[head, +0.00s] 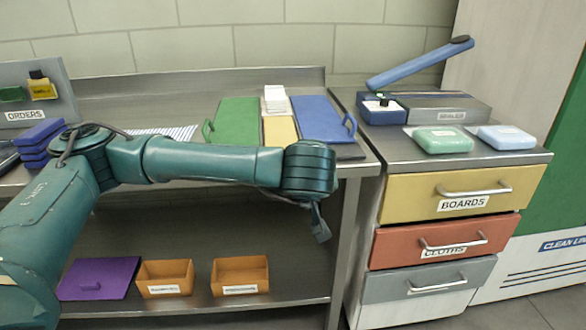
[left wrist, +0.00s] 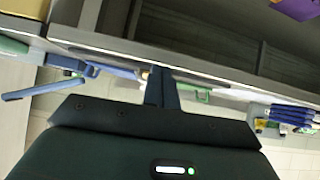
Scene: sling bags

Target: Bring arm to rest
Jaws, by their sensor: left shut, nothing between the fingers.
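My left arm comes in from the left and reaches across the front of the steel counter (head: 90,85). Its gripper (head: 321,228) hangs downward in front of the counter's right part, below the top edge. In the left wrist view the two fingers (left wrist: 161,88) are together with nothing between them, and the counter edge runs across behind them. My right arm and gripper are not in view.
Green (head: 237,122) and blue (head: 318,118) boards lie on the counter. A drawer cabinet (head: 365,235) stands right, carrying a sealer (head: 440,108) with a raised blue arm. Orange bins (head: 165,270) and a purple board (head: 115,272) sit on the lower shelf.

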